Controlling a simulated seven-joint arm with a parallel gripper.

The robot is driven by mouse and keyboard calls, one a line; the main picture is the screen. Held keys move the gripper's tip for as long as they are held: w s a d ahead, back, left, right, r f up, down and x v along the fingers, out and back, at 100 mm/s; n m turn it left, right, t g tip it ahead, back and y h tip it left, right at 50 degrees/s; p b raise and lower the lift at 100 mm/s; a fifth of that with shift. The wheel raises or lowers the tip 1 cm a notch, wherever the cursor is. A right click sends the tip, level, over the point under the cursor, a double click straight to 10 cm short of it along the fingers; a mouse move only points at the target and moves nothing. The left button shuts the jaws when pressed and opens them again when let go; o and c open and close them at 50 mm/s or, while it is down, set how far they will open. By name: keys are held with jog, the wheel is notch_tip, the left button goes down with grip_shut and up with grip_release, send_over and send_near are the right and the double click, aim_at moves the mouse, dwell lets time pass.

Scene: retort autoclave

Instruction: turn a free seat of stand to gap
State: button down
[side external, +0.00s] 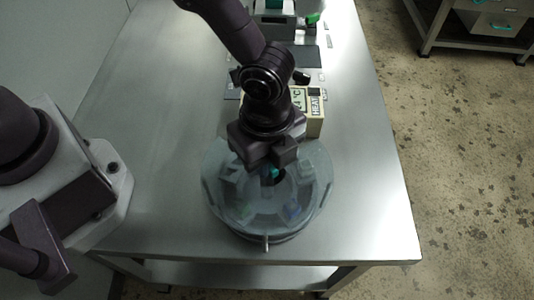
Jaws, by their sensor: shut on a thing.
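The stand (222,208) is a round, see-through bluish drum near the front edge of the metal table. Blurred pale shapes show through its cover, with a bluish one (292,211) at the front right. A small metal peg (266,243) stands at its front rim. My gripper (271,176) points down over the middle of the stand, shut on a small teal part (268,171). My gripper hides most of that part and the back of the stand. I cannot tell which seats are free or where the gap is.
A cream box marked HEAT (315,112) stands behind the stand, partly behind my arm. Farther back are a dark flat panel (305,58) and a device with a green part (312,18). The table (160,150) is clear left and right of the stand.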

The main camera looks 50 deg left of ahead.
jog(key=shift+r, duration=0.1)
dwell(0.4)
jog(key=c, duration=1.1)
grip_release()
notch_tip(320, 180, up, 13)
jog(key=shift+f, duration=0.1)
